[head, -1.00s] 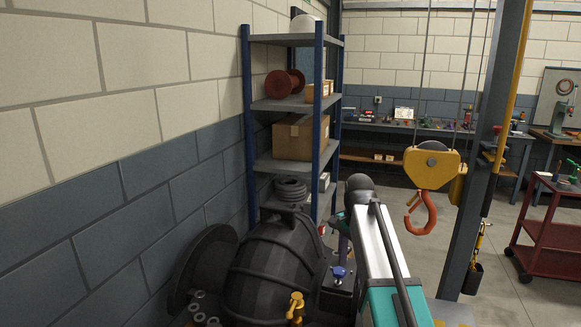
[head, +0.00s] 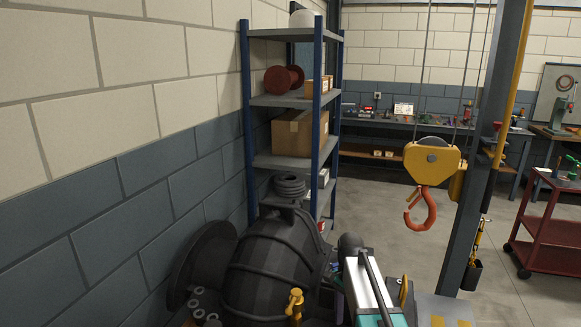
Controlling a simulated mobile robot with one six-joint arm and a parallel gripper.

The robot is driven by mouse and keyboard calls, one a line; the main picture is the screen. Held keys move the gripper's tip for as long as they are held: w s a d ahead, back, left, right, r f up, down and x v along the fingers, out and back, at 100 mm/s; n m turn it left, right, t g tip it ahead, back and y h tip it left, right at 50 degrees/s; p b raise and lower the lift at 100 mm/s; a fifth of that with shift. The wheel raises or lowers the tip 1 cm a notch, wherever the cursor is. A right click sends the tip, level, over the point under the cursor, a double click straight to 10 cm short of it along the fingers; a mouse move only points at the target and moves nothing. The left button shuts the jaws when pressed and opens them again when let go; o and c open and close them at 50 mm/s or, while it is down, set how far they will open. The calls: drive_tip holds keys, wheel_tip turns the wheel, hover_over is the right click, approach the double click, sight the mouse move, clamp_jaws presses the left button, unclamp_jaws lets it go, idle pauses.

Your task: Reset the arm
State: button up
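My arm shows at the bottom centre of the head view as a white and teal link with a dark joint at its top end. My gripper cannot be made out in this view. A large dark ribbed casing (head: 262,268) stands at the lower left, close beside my arm link. A dark round flange or disc (head: 203,262) is at its left, against the wall side. A brass-coloured valve or fitting (head: 295,301) stands in front of the casing.
A blue-post shelf (head: 318,120) with a cardboard box (head: 292,134) and a red spool (head: 283,79) stands behind. A yellow hoist block with an orange hook (head: 430,208) hangs right of my arm. A grey post (head: 482,170) and a red cart (head: 545,228) are further right.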

drive_tip(key=s+f+n+g, duration=0.2)
drive_tip(key=s+f+n, duration=1)
drive_tip(key=s+f, duration=2.3)
drive_tip(key=shift+s+n+g, duration=0.3)
drive_tip(key=shift+s+n, duration=0.05)
drive_tip(key=shift+n, duration=0.05)
